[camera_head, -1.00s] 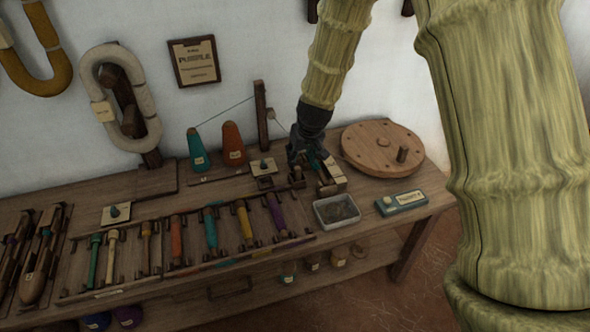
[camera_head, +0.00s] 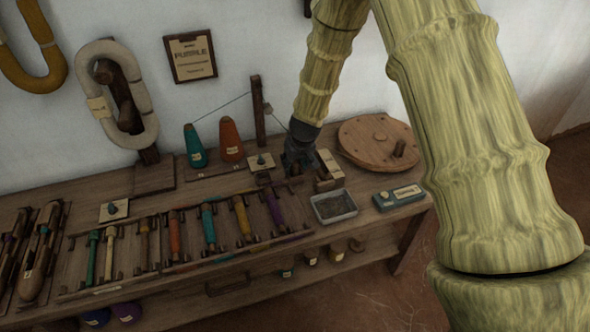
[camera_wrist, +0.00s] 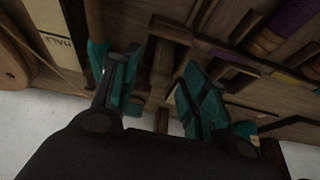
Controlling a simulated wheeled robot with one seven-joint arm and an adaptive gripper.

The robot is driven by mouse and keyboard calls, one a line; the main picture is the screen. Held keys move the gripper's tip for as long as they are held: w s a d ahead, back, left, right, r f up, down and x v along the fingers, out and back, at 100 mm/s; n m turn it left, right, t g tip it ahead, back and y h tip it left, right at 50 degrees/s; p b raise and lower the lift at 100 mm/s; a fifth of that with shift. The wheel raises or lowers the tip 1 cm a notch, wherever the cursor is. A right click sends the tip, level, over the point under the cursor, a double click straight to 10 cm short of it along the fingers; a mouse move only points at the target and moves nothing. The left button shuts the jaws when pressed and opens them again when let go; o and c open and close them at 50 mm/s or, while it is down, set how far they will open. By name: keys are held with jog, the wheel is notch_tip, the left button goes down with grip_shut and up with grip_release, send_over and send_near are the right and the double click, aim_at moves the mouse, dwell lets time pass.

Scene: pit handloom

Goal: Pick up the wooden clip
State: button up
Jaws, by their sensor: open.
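My gripper (camera_head: 297,163) is low over the back right of the workbench, beside pale wooden blocks. In the wrist view its two teal-padded fingers (camera_wrist: 160,88) are spread apart. Small brown wooden pieces (camera_wrist: 161,65) show between and beyond the fingertips; one of these may be the wooden clip, but the view is too dark to tell its outline. In the head view the gripper hides most of this spot. I see nothing clearly held.
A grey metal tray (camera_head: 334,207) and a blue-grey box (camera_head: 398,197) stand at the front right. A round wooden disc (camera_head: 378,141) lies behind them. Cones of teal (camera_head: 195,148) and orange (camera_head: 231,141) thread stand left. Racked coloured bobbins (camera_head: 208,226) line the front.

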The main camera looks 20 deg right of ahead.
jog(key=shift+w+f, duration=0.1)
jog(key=shift+f, duration=0.2)
jog(key=c, duration=0.9)
jog(key=shift+o, duration=0.2)
